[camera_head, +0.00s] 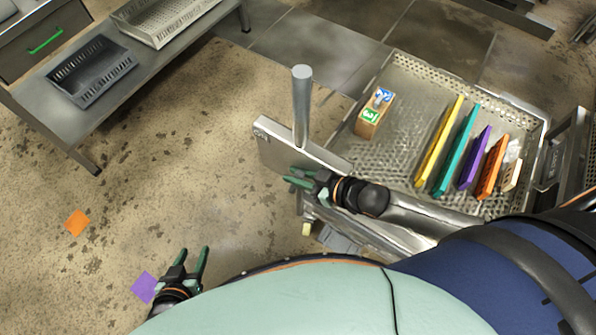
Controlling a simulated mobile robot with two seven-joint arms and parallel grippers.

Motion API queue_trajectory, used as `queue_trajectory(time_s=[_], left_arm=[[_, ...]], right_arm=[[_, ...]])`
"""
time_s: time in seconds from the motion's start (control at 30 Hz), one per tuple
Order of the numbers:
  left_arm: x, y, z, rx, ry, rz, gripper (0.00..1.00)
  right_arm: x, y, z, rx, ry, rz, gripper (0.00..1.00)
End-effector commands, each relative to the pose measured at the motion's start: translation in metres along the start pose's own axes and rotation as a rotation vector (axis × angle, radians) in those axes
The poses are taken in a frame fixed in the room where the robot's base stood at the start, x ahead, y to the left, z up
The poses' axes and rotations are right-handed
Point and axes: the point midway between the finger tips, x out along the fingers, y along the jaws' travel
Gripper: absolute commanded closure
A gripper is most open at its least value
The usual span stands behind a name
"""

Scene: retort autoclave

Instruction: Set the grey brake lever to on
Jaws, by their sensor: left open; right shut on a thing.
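A grey upright post (302,105), which looks like the brake lever, stands near vertical at the edge of a flat metal plate (281,154) at the trolley's left end. No on or off marking is readable. My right gripper (299,180) is in front of the plate, just below the post's foot. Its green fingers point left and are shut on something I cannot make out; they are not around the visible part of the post. My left gripper (188,268) is open and empty over the floor at bottom left, apart from the trolley.
A perforated tray (407,74) holds a small box (374,113) and several coloured upright boards. A steel bench (50,108) with a dark tray (91,70) is at upper left. Orange (76,222) and purple (144,287) floor squares lie left. The floor between is clear.

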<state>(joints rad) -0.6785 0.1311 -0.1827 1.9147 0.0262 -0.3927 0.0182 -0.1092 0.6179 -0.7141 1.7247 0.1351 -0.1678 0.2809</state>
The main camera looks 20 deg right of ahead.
Motion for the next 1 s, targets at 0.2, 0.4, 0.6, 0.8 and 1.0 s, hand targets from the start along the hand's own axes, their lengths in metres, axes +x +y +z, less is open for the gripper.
queue_trajectory(time_s=[0.2,0.4,0.6,0.8,1.0], left_arm=[[0.0008,0.0006,0.0004,0.000,-0.001,0.001,0.50],[0.0007,0.0008,0.0005,0.000,-0.001,0.002,0.50],[0.0007,0.0010,0.0005,0.000,-0.001,0.002,0.50],[0.0006,0.0010,0.0006,0.000,-0.002,0.002,0.50],[-0.0014,0.0011,-0.0015,0.000,-0.002,0.002,0.50]], right_arm=[[0.0001,-0.0010,0.0017,0.001,-0.002,-0.002,0.79],[0.0000,-0.0005,0.0011,0.000,0.000,-0.001,0.57],[-0.0001,0.0012,0.0002,-0.001,0.001,0.002,0.50],[-0.0001,0.0027,-0.0005,-0.003,0.003,0.004,0.50],[-0.0016,0.0037,-0.0032,-0.004,0.003,0.005,0.50]])
